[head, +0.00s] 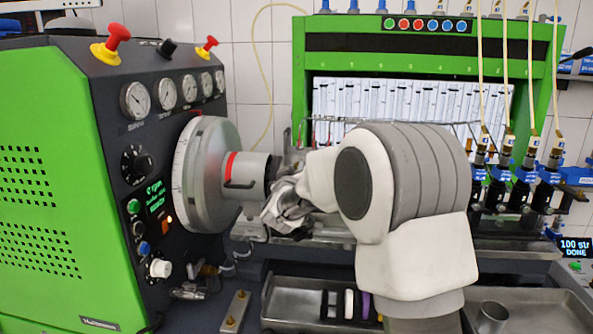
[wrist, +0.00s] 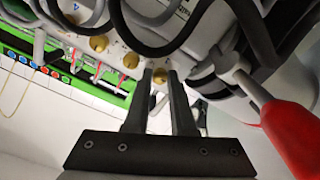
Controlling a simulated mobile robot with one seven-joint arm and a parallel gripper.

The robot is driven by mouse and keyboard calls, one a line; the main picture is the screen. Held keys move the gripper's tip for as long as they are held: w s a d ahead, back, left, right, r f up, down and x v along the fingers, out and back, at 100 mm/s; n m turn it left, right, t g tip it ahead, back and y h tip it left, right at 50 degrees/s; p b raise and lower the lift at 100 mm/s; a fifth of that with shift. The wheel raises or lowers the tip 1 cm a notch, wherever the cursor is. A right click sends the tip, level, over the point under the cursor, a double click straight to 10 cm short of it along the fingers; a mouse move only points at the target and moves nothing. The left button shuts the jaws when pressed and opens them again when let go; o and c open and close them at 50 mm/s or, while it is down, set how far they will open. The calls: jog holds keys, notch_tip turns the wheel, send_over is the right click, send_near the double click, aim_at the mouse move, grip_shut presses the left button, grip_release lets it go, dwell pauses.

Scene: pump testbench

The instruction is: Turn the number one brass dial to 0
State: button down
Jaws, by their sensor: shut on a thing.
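In the wrist view several round brass dials sit in a slanting row on a pale panel. One brass dial (wrist: 159,73) is between the tips of my gripper (wrist: 160,78), which is shut on it. Two more dials, a middle one (wrist: 133,59) and a left one (wrist: 98,43), stand free beside it. I cannot read a number or a pointer setting on any of them. In the head view my arm hides the dials and the gripper's fingertips.
In the wrist view a red-handled part (wrist: 290,135) is close on the right, and dark hoses (wrist: 165,48) cross above the fingers. In the head view a green-framed bench (head: 430,44) stands behind my arm, and a large grey wheel (head: 208,175) is to its left.

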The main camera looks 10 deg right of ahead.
jog(key=shift+a+m+b, duration=0.1)
jog(key=shift+m+b, duration=6.05)
jog(key=shift+m, duration=2.85)
jog(key=c, duration=1)
grip_release()
